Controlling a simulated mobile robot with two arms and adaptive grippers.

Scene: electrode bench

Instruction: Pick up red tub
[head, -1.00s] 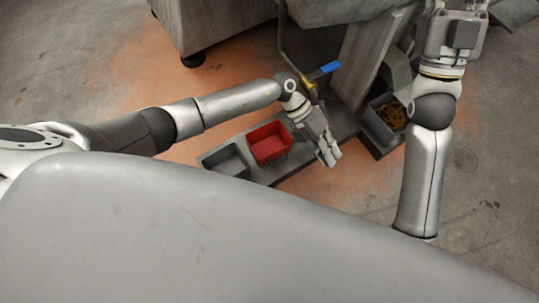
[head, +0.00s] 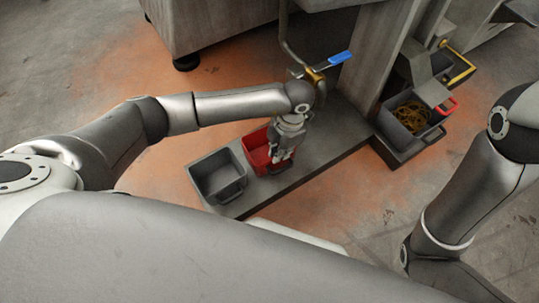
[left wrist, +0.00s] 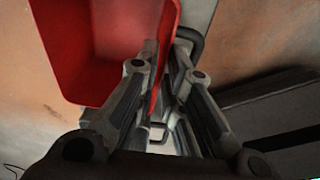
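The red tub (head: 256,152) sits on the low grey ledge, right of a grey tub. In the left wrist view the red tub (left wrist: 105,50) fills the upper left. My left gripper (head: 279,157) points down at the tub's right side. In the left wrist view its fingers (left wrist: 165,48) are close together on either side of the red wall, with a dark handle beside the right finger. It looks shut on the wall; the contact itself is partly hidden. My right gripper is outside the views; only my right arm shows at the right.
The empty grey tub (head: 217,180) stands close to the left of the red one. A valve with a blue lever (head: 339,59) rises behind my left wrist. A grey bin with yellowish contents (head: 411,117) stands right of the post. The ledge (head: 318,140) is clear right of the gripper.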

